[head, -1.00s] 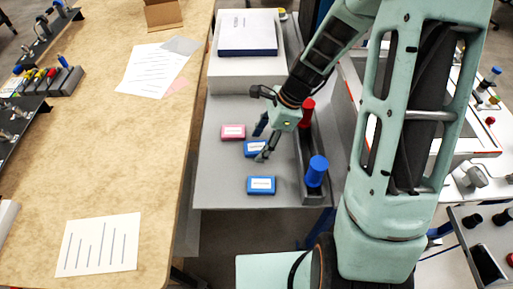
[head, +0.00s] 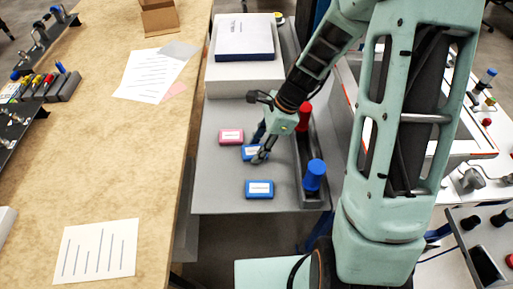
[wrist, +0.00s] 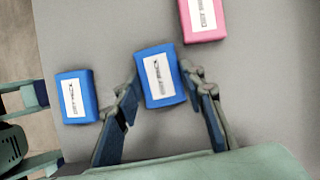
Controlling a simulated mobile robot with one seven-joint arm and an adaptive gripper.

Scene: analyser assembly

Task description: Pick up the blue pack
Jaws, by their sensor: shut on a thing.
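A blue pack (head: 249,153) with a white label lies on the grey table, partly hidden by my gripper in the head view. In the wrist view this blue pack (wrist: 160,77) sits between the two fingers, one at each side. My gripper (head: 258,148) is shut on it. I cannot tell any gap between the pack and the table. A second blue pack (head: 259,189) lies apart from the gripper, nearer the table's front edge. It also shows at the left of the wrist view (wrist: 76,97).
A pink pack (head: 231,137) lies close by on the left. A grey rack to the right holds a blue-capped bottle (head: 315,175) and a red one (head: 303,117). A white box (head: 245,79) with a blue-edged pack on top stands behind. A wooden bench (head: 100,150) is at left.

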